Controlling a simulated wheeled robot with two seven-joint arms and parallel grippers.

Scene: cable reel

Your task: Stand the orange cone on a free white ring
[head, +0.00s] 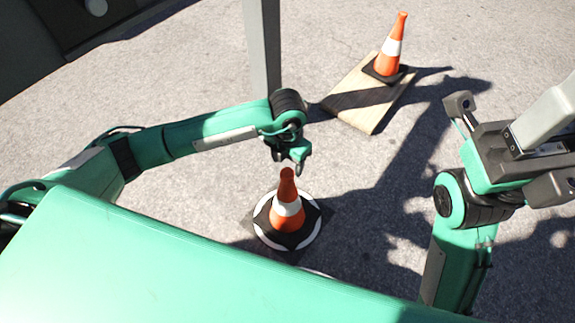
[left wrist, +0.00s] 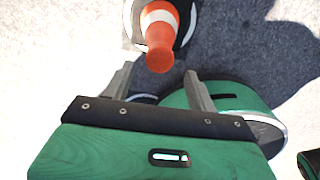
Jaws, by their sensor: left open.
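An orange cone (head: 287,210) with a white band and dark square base stands upright on a white ring (head: 259,234) on the ground. The ring shows around the base. My left gripper (head: 290,163) is open and empty, just above and behind the cone's tip in the head view. In the left wrist view the cone (left wrist: 160,35) lies just beyond my open fingers (left wrist: 159,88), not between them. A second orange cone (head: 391,48) stands upright on a wooden board (head: 362,82). My right gripper (head: 507,147) is at the right; its jaw opening is unclear.
A pale arc, perhaps another white ring (head: 318,274), shows at my body's edge, mostly hidden. A grey post (head: 262,45) stands behind my left arm. A dark structure (head: 75,25) fills the top left corner. Asphalt between the cones is clear, partly shadowed.

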